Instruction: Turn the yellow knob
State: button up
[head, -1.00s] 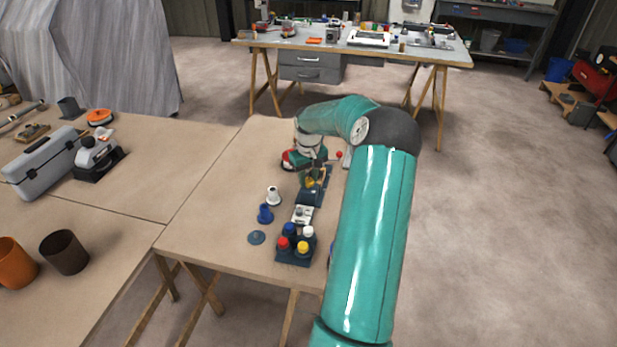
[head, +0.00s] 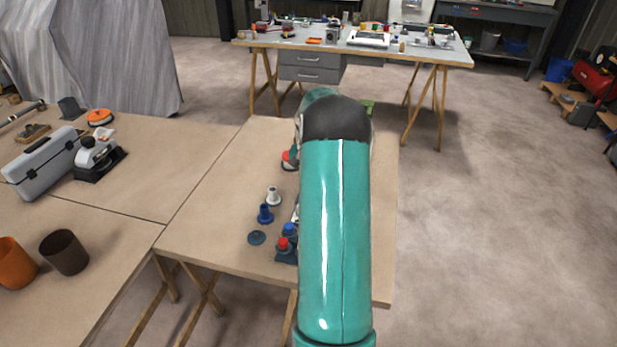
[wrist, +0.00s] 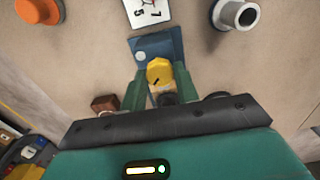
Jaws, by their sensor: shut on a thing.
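The yellow knob (wrist: 159,71) shows in the wrist view, on a dark blue base (wrist: 173,42) with a pale round spot beside it. A dark pointer mark runs across the knob. My gripper (wrist: 161,82) has its two green fingers on either side of the knob and is shut on it. In the head view my arm hides the knob, its base and my gripper.
A white card with numbers (wrist: 147,11) lies beyond the base. An orange round thing (wrist: 40,9) and a white spool-like piece (wrist: 238,14) stand to either side. In the head view, a blue piece (head: 265,214) and a red-topped button (head: 283,243) are left of my arm.

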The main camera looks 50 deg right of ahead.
jog(key=m, duration=0.5)
jog(key=shift+m, duration=0.3)
jog(key=m, duration=1)
jog(key=shift+m, duration=2.7)
jog(key=o, duration=1)
jog(key=shift+f, duration=0.1)
jog(key=shift+c, duration=0.2)
